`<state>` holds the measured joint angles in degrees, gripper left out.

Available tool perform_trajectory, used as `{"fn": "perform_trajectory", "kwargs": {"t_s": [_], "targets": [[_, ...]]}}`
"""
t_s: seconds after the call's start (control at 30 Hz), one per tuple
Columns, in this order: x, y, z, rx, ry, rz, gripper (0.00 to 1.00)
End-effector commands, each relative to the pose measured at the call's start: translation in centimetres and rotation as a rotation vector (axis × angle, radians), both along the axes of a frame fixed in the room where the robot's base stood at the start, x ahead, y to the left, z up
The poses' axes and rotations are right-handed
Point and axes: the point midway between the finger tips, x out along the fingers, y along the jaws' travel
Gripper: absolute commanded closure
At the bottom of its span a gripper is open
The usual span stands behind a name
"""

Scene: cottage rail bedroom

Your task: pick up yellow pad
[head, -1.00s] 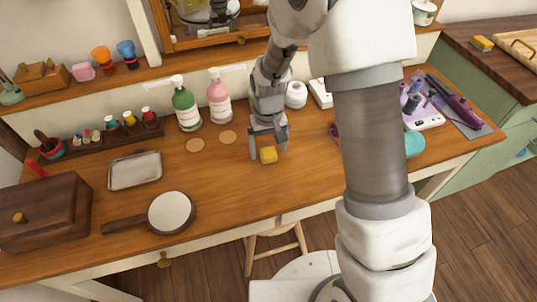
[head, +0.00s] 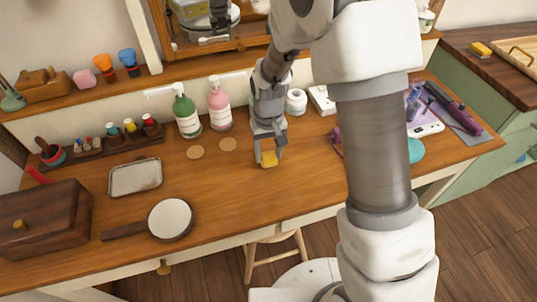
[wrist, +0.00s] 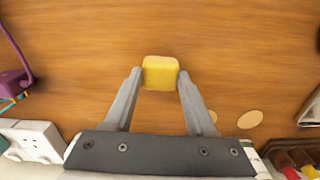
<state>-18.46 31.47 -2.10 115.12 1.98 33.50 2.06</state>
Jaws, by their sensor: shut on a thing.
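The yellow pad (head: 269,159) is a small block at the middle of the wooden desk. My gripper (head: 268,161) is shut on it, one finger on each side. In the wrist view the pad (wrist: 160,73) sits between the two fingertips of my gripper (wrist: 159,78), with its far part reaching past them. I cannot tell whether the pad touches the desk or is slightly above it.
Behind my gripper stand a green bottle (head: 186,112), a pink bottle (head: 219,104) and a white jar (head: 296,101). A metal tray (head: 135,177) and a round hand mirror (head: 170,218) lie to the left. The desk in front is clear.

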Motion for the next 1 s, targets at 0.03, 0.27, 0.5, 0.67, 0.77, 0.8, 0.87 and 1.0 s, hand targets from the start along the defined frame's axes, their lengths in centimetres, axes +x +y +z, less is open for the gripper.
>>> {"fn": "perform_trajectory", "kwargs": {"t_s": [0.03, 0.27, 0.5, 0.67, 0.77, 0.8, 0.87, 1.0], "targets": [[0.1, 0.0, 1.1, 0.001, -0.005, 0.0, 0.96], [-2.3, -2.0, 4.8, 0.002, -0.003, -0.003, 0.96], [-6.0, -5.1, 7.7, 0.001, -0.003, -0.004, 0.96], [-7.6, -6.5, 8.9, 0.001, -0.003, -0.003, 0.96], [-8.3, -7.1, 9.4, 0.001, -0.003, -0.001, 0.96], [-8.5, -7.2, 9.5, 0.0, -0.002, -0.001, 0.96], [-8.7, -7.4, 9.6, 0.0, -0.002, -0.001, 0.96], [-8.9, -7.6, 9.7, 0.0, -0.001, -0.001, 0.96]]}}
